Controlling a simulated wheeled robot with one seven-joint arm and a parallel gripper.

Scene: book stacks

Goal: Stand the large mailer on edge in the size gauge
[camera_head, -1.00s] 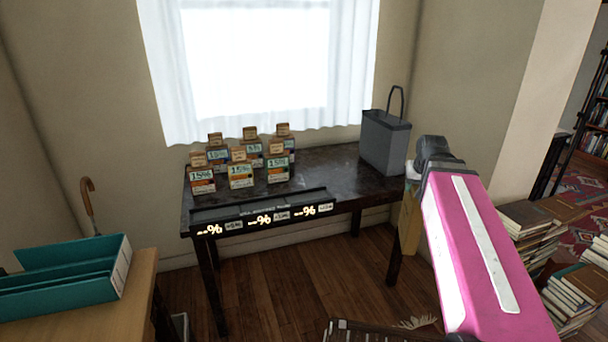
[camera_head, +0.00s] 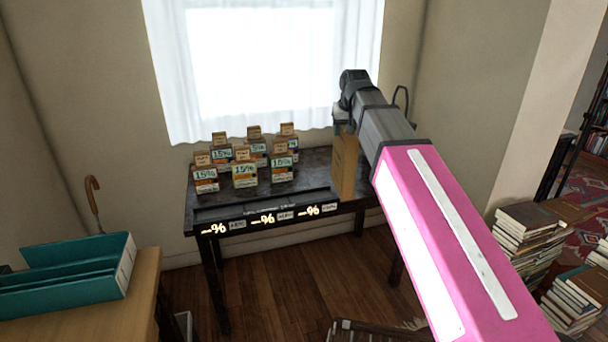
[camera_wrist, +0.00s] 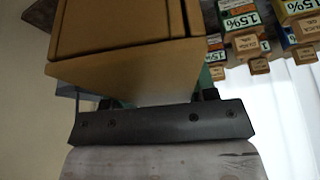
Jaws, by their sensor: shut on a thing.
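A brown cardboard mailer (camera_head: 345,166) hangs upright below my gripper (camera_head: 344,121), over the right part of the dark table. My gripper is shut on it; the arm hides part of the fingers in the head view. In the wrist view the mailer (camera_wrist: 130,75) fills the upper middle, between the fingers. Whether its lower edge touches the table I cannot tell. A teal slotted holder (camera_head: 75,293), which looks like the size gauge, stands on a light wooden table at the lower left, well apart from my gripper. Its slots look empty.
Several small 15% boxes (camera_head: 244,173) stand on the dark table (camera_head: 317,172), left of the mailer. A strip with lit percent signs (camera_head: 264,219) runs along its front edge. A grey bin is mostly hidden behind my arm. Book stacks (camera_head: 528,232) stand at the right.

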